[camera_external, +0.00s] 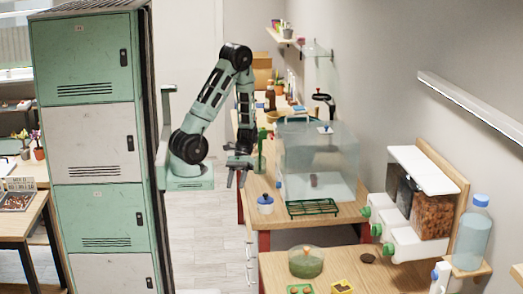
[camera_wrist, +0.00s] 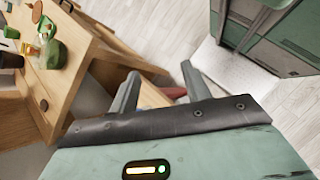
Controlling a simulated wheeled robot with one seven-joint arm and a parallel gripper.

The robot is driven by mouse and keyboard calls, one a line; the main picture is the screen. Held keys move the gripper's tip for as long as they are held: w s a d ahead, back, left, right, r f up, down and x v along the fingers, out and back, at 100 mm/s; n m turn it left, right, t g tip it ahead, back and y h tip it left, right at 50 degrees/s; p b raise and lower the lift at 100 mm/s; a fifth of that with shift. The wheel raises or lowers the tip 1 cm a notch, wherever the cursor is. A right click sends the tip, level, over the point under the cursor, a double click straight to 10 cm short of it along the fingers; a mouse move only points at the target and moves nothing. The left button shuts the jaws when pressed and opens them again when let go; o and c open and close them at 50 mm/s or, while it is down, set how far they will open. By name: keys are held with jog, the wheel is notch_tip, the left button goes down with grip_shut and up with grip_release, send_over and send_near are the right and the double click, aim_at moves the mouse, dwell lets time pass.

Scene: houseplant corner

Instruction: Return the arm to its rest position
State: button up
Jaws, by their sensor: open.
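My gripper (camera_external: 237,176) hangs from the arm at the left edge of the wooden bench (camera_external: 348,213) in the external view. Its fingers point down, and no object shows between them. In the wrist view my gripper (camera_wrist: 158,92) has its two fingers spread apart with a gap between them. Beyond the fingers lie the bench edge and the pale floor (camera_wrist: 180,35). The arm is bent, with its elbow raised high.
The tall green and white locker (camera_external: 95,150) stands left of my arm. A clear glass tank (camera_external: 318,160), a small jar with a blue lid (camera_external: 265,204) and a green rack (camera_external: 313,207) are on the bench. Wall dispensers (camera_external: 412,200) hang at right. Floor is clear between locker and bench.

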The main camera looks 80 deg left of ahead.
jog(key=w+d+r+m+t+y, duration=0.4)
jog(key=w+r+m+t+y, duration=0.2)
jog(key=w+r+m+y, duration=0.45)
jog(key=s+a+n+g+h, duration=0.1)
jog(key=s+a+n, duration=0.4)
jog(key=a, duration=0.4)
jog(key=s+a+r+n+g+h, duration=0.1)
jog(key=s+a+n, duration=0.3)
jog(key=a, duration=0.5)
jog(key=shift+s+a+n, duration=0.25)
jog(key=shift+s+n, duration=0.1)
jog(key=shift+s, duration=0.9)
jog(key=shift+r, duration=0.1)
